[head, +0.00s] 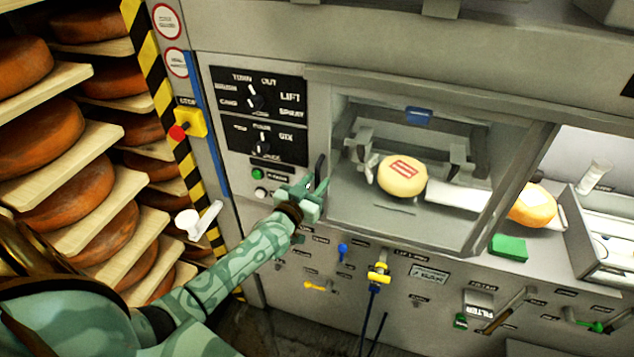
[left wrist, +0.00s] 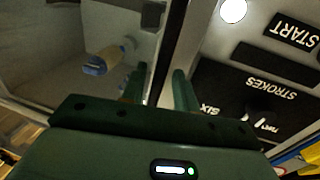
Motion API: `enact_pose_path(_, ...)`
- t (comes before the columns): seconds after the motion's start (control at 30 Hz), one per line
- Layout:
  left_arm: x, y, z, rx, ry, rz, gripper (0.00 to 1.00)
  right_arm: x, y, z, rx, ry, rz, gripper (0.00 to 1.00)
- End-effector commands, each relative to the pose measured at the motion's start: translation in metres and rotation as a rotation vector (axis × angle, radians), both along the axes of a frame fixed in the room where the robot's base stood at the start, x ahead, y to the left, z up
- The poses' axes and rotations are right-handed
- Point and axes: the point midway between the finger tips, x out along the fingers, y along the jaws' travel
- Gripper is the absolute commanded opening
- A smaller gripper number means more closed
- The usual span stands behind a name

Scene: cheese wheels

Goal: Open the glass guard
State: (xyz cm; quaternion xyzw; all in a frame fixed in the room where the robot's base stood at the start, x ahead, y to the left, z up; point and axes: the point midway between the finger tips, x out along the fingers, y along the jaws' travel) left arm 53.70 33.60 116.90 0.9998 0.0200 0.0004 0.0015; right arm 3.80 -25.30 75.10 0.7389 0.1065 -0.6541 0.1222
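The glass guard (head: 375,120) is a framed clear pane over the machine's chamber, and it looks closed. Its dark upright handle (head: 320,166) is at the left edge of the frame. My left gripper (head: 312,192) is at the handle's lower end. In the left wrist view, the fingers (left wrist: 158,90) stand apart with the dark handle bar (left wrist: 176,40) running between them. Space shows on the bar's left side; whether the right finger touches it I cannot tell. My right gripper is not in view.
A pale cheese wheel (head: 402,176) with a red label sits behind the glass. A black dial panel (head: 258,112) is left of the guard. Levers and knobs, including a yellow one (head: 379,273), are below. Shelves of orange wheels (head: 75,197) stand at the left.

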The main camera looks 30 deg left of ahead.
Motion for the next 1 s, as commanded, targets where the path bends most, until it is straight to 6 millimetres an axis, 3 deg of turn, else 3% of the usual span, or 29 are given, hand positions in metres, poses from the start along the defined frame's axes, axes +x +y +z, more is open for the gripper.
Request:
enact_pose_path(0.37,0.009,0.000,0.000,0.001,0.001,0.000,0.30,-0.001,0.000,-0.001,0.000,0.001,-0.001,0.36)
enact_pose_path(0.5,0.009,0.000,0.000,0.001,0.000,0.000,0.00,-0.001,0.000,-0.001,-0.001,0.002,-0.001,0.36)
enact_pose_path(0.77,0.010,-0.002,0.001,0.000,0.000,0.000,0.00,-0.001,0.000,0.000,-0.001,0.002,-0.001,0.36)
enact_pose_path(1.0,0.021,-0.033,0.003,-0.005,-0.001,-0.003,0.00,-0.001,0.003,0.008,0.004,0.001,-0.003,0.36)
